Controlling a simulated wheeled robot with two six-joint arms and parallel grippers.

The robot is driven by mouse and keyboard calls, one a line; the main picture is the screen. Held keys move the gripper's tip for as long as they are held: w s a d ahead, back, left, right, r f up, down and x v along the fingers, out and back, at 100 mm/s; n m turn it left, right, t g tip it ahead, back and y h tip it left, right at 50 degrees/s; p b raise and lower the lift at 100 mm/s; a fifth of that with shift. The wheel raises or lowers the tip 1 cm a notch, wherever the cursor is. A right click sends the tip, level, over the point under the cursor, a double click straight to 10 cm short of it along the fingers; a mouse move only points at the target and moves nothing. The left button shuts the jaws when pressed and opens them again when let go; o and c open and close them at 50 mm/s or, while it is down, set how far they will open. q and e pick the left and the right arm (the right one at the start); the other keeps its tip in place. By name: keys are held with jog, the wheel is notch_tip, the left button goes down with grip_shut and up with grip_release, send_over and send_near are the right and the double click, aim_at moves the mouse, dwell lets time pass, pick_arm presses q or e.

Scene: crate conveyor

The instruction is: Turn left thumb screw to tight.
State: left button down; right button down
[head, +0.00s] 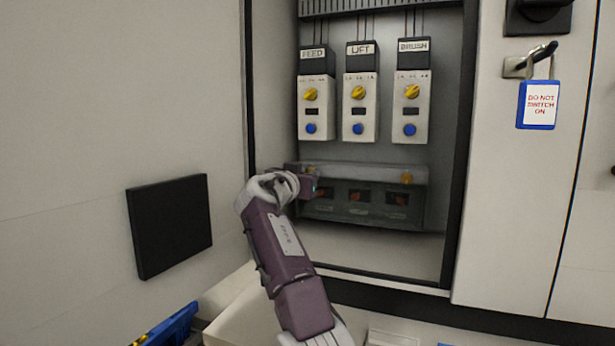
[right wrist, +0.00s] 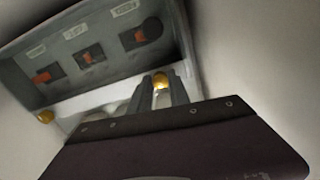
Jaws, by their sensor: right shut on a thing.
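The left thumb screw (right wrist: 161,82) is a small brass knob on the grey cover strip (head: 355,172) of the switch box. In the right wrist view it sits between the two fingers of my right gripper (right wrist: 162,92), which is shut on it. In the head view my right gripper (head: 312,184) is at the left end of the strip and largely hides this screw. The right thumb screw (head: 406,178) is free at the strip's right end; it also shows in the right wrist view (right wrist: 45,117). My left gripper is not in view.
The dark box front (head: 375,213) has several windows with red-orange switches. Above hang the FEED (head: 312,108), LIFT (head: 360,107) and third (head: 411,107) units with yellow and blue knobs. Cabinet walls frame both sides. A padlock tag (head: 537,104) hangs at right.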

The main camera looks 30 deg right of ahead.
jog(key=shift+m, duration=0.6)
jog(key=c, duration=1.2)
grip_release()
jog(key=shift+c, duration=0.2)
jog(key=b+v, duration=0.5)
jog(key=v, duration=0.4)
